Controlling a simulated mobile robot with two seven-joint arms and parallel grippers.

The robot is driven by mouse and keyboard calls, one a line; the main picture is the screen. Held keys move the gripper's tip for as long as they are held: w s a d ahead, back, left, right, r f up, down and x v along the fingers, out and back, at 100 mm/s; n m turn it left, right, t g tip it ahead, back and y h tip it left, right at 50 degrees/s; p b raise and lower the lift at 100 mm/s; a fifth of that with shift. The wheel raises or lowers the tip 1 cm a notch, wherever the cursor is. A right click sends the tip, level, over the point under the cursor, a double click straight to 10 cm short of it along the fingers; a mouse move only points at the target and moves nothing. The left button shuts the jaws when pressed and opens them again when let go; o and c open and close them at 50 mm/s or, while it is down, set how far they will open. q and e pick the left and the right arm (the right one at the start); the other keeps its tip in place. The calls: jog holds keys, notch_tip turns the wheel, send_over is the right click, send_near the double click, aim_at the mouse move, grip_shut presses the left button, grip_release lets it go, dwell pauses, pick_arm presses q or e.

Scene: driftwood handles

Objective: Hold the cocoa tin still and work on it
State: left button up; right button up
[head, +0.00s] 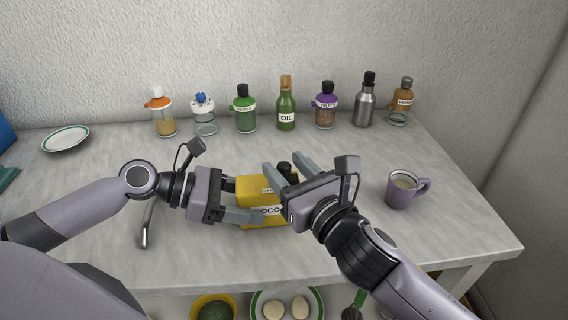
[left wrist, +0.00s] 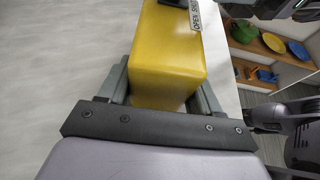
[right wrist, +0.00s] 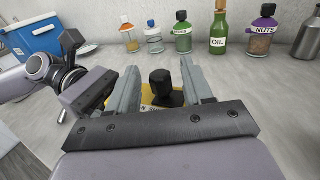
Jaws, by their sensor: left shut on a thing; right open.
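The yellow cocoa tin (head: 252,187) stands on the grey worktop, with a black cap (head: 284,168) on top. In the left wrist view the tin (left wrist: 166,62) sits between my left fingers. My left gripper (head: 242,200) is shut on the tin's body from the left. My right gripper (head: 288,166) is open above the tin, its fingers on either side of the cap. In the right wrist view the cap (right wrist: 162,84) stands between the open fingers, with a gap on both sides. My right gripper hides part of the tin's label and right side in the head view.
Several bottles and jars, including the oil bottle (head: 286,108), line the back. A purple mug (head: 402,190) stands to the right and a plate (head: 66,139) lies at the left. A metal handle-like piece (head: 146,226) lies near the front left. A shelf below holds bowls.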

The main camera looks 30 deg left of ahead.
aim_at(266, 182)
jog(key=shift+w+a, duration=0.4)
jog(key=shift+a, duration=0.2)
grip_shut()
jog(key=shift+s+a, duration=0.5)
jog(key=shift+a, duration=0.2)
jog(key=shift+s+a, duration=0.45)
jog(key=shift+a, duration=0.2)
grip_release()
jog(key=shift+d, duration=0.15)
jog(key=v, duration=1.1)
jog(key=shift+s+d, duration=0.25)
jog(key=shift+s, duration=0.05)
